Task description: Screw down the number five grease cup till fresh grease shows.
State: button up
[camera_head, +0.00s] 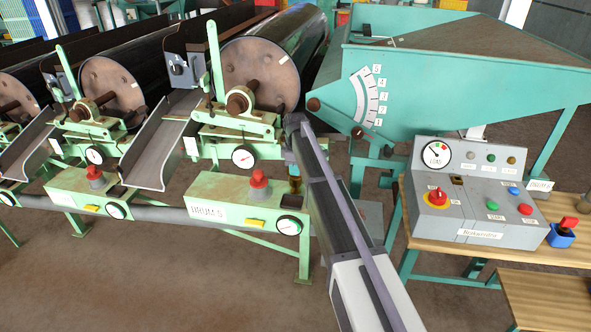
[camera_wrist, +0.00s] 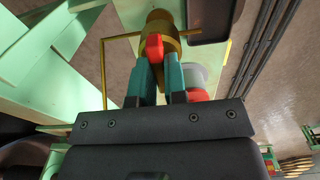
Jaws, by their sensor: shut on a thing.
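In the wrist view a brass grease cup (camera_wrist: 160,20) stands ahead of my gripper (camera_wrist: 153,68), with a red piece (camera_wrist: 153,47) at its near side. The two teal fingers are closed in on this red piece, at the cup. In the head view my gripper (camera_head: 294,168) is at the right end of the drum 5 stand, and a small brass part (camera_head: 296,186) shows just below it. The label DRUM 5 (camera_head: 207,212) is on the green box there. No fresh grease can be made out; the cup's far side is hidden.
A red knob (camera_head: 259,178) on the drum 5 box is close left of my gripper; it also shows beside the right finger in the wrist view (camera_wrist: 197,94). A thin brass pipe (camera_wrist: 103,65) bends beside the cup. A control panel (camera_head: 470,195) stands on the right bench.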

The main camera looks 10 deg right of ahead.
grip_shut()
jog(key=shift+m, duration=0.4)
jog(key=m, duration=1)
jog(key=shift+m, duration=1.9)
